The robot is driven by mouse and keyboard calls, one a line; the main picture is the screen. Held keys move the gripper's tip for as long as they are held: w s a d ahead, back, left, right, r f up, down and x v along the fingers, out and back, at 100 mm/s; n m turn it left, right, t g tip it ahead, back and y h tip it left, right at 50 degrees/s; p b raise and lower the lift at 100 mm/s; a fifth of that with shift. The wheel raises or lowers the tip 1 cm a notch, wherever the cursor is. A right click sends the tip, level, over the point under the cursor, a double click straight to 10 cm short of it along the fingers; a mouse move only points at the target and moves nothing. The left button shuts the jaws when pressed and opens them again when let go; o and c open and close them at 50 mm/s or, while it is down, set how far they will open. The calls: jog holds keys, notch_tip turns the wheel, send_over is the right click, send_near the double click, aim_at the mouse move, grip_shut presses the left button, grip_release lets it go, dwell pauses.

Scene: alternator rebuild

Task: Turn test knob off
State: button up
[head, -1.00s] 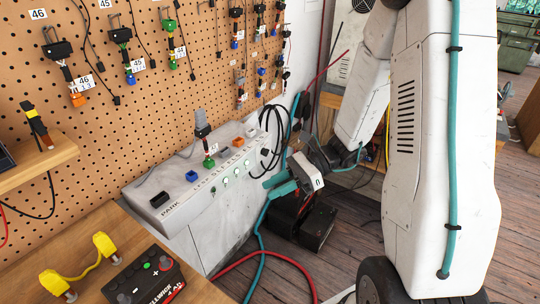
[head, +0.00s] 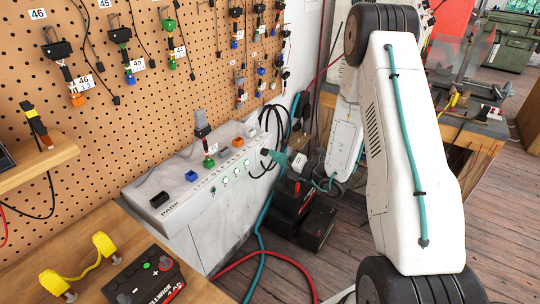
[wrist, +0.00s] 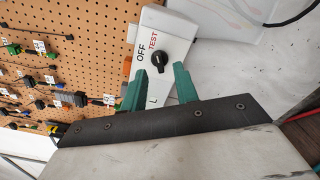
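The test knob (wrist: 157,63) is small and black, on the white end of the test bench panel, in the wrist view. A black OFF label (wrist: 142,48) and a red TEST label (wrist: 153,41) are beside it. I cannot tell surely which label the knob points at. My gripper (wrist: 160,86) has two green fingers, spread apart with nothing between them. Their tips are just short of the knob, one to each side of it in the picture. In the head view my gripper (head: 273,157) is at the right end of the bench front, hiding most of the knob.
The white test bench (head: 200,225) carries a grey and green connector (head: 209,160) and black, blue and orange sockets. Black cables (head: 275,120) hang close behind my gripper. A pegboard (head: 150,95) with hanging connectors is behind.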

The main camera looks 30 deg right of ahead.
aim_at(265, 152)
jog(key=shift+x, duration=1.7)
grip_shut()
jog(key=shift+n, duration=0.3)
jog(key=n, duration=1.1)
jog(key=shift+n, duration=0.3)
grip_release()
